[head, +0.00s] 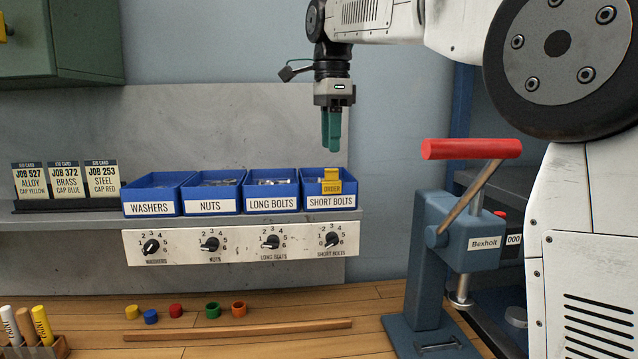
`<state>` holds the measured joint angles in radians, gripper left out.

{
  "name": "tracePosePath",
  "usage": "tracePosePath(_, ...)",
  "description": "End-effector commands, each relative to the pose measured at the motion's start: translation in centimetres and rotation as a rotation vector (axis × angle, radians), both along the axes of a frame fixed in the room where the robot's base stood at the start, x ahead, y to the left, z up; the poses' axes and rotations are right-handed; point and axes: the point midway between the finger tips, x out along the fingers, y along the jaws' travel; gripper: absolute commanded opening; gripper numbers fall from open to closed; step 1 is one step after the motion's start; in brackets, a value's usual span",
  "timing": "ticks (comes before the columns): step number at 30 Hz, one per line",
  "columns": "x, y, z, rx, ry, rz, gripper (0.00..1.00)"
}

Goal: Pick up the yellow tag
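The yellow tag (332,182), marked ORDER, stands at the front of the blue SHORT BOLTS bin (342,201), the rightmost bin on the shelf. Its upper part rises above the bin's front rim. My gripper (331,148) points straight down with teal fingers, above the tag and apart from it. The two fingers overlap in this view, so the gap between them cannot be judged. Nothing shows hanging from the fingertips.
Blue bins for washers (150,209), nuts (212,206) and long bolts (272,203) stand in a row to the left. Job cards (64,181) stand farther left. A press with a red handle (471,149) stands at right. Several coloured caps lie on the bench.

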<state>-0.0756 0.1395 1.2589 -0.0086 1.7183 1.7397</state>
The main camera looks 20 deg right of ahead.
Motion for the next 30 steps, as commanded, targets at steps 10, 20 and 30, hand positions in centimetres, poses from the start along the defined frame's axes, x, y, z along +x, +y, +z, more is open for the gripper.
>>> tracePosePath(10, 0.7, -1.1, -2.2, 0.007, 0.029, -0.105, 0.39)
tracePosePath(20, 0.4, -0.8, -6.7, 0.007, 0.027, -0.103, 0.39)
tracePosePath(30, 0.4, -0.7, -7.4, 0.008, 0.025, -0.102, 0.36)
